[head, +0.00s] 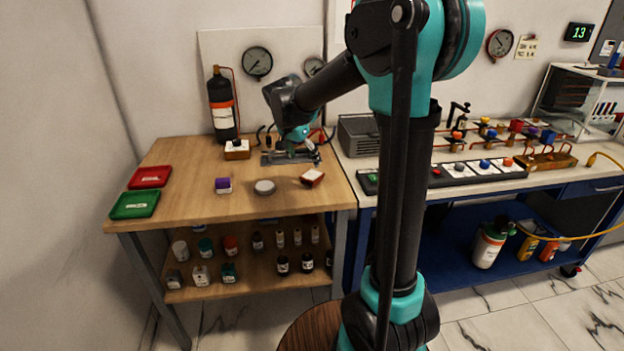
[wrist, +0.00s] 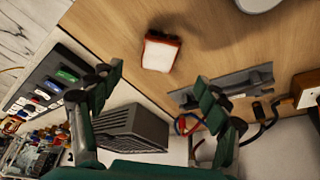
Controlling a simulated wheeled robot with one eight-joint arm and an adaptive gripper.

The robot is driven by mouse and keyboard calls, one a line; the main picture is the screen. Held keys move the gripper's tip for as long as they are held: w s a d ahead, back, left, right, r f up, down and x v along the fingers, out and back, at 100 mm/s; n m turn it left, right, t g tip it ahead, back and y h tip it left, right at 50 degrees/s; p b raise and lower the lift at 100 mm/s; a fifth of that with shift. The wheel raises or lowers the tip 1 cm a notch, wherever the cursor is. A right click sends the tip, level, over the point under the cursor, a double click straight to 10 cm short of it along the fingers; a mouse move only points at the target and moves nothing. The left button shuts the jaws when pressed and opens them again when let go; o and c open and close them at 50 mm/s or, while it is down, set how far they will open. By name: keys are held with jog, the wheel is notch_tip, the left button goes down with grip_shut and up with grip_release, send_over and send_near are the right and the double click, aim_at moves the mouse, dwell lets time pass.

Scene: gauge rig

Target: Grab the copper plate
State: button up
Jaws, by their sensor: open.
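No thing in view is plainly a copper plate. The closest in colour is a small block (head: 312,177) with a white face and reddish-brown sides, on the wooden table (head: 185,205); I cannot tell if it is the plate. It also shows in the wrist view (wrist: 160,54), beyond the fingertips. My gripper (wrist: 160,82) is open, with its two fingers wide apart and nothing between them. In the head view my gripper (head: 303,148) is over the table's back right part, behind the block, above a grey metal fixture (head: 272,160).
A grey disc (head: 264,187) and a purple block (head: 223,185) lie left of the white-faced block. Red (head: 150,177) and green (head: 135,205) trays sit at the table's left. A black cylinder (head: 222,105) stands at the back. A grey ribbed box (head: 358,136) is right of my gripper.

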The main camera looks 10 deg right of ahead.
aim_at(309, 177)
jog(key=x, duration=0.3)
jog(key=shift+w+d+f, duration=0.1)
jog(key=shift+f, duration=0.15)
jog(key=shift+s+a+x, duration=0.15)
jog(key=shift+x, duration=1.25)
jog(key=shift+s+a+x, duration=0.1)
jog(key=shift+s+x, duration=0.05)
jog(key=shift+x, duration=1.2)
jog(key=shift+f, duration=0.15)
jog(key=shift+c, duration=0.6)
jog(key=c, duration=1.5)
